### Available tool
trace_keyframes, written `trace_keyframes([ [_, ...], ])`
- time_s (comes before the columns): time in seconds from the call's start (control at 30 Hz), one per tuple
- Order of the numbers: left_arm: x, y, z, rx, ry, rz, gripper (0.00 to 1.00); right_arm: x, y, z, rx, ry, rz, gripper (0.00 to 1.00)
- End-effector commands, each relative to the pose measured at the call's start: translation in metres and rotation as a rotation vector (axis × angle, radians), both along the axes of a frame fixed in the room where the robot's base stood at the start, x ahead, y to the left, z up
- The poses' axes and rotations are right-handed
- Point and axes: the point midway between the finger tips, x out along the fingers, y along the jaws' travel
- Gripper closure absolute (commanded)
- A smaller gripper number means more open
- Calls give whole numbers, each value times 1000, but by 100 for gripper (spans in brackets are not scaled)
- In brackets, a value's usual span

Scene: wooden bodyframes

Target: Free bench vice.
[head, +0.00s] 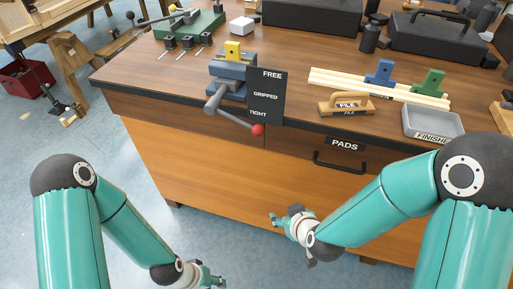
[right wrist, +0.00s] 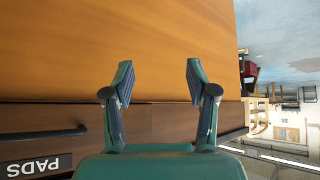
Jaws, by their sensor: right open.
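The bench vice (head: 232,75) is blue-grey and fixed at the front edge of the wooden bench. A yellow block (head: 233,51) stands upright between its jaws. Its grey handle bar (head: 233,119) slants down to the right and ends in a red knob (head: 258,130). A dark sign (head: 266,97) beside it reads FREE, GRIPPED and TIGHT from top to bottom; the knob is just below TIGHT. My right gripper (head: 284,224) is open and empty, in front of the bench and below the vice. My left gripper (head: 212,281) is at the bottom edge, partly cut off.
The drawer marked PADS (head: 345,144) has a black handle, also in the right wrist view (right wrist: 43,138). Space before the bench is open floor.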

Motion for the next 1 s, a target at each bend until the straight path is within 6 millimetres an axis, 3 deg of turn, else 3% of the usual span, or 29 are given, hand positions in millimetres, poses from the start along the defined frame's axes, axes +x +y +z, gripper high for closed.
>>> trace_keyframes([
  [0.03,0,0,-41,0,0,0,60,13,16,5,-52,-150,60,43],
  [0.1,0,0,-67,0,0,0,60,23,31,38,-139,-341,118,43],
  [0.3,0,0,-123,0,0,0,60,8,54,123,-353,-748,171,43],
  [0.4,0,0,-138,0,0,0,60,-7,54,149,-423,-856,163,43],
  [0.53,0,0,-146,0,-1,0,60,-18,52,168,-477,-921,150,43],
  [0.67,0,0,-140,0,-1,0,60,-15,52,176,-497,-935,143,43],
  [0.87,0,0,-121,0,-1,0,60,10,55,178,-499,-928,146,43],
  [1.0,0,0,-98,0,-1,0,60,17,57,182,-510,-929,144,43],
])
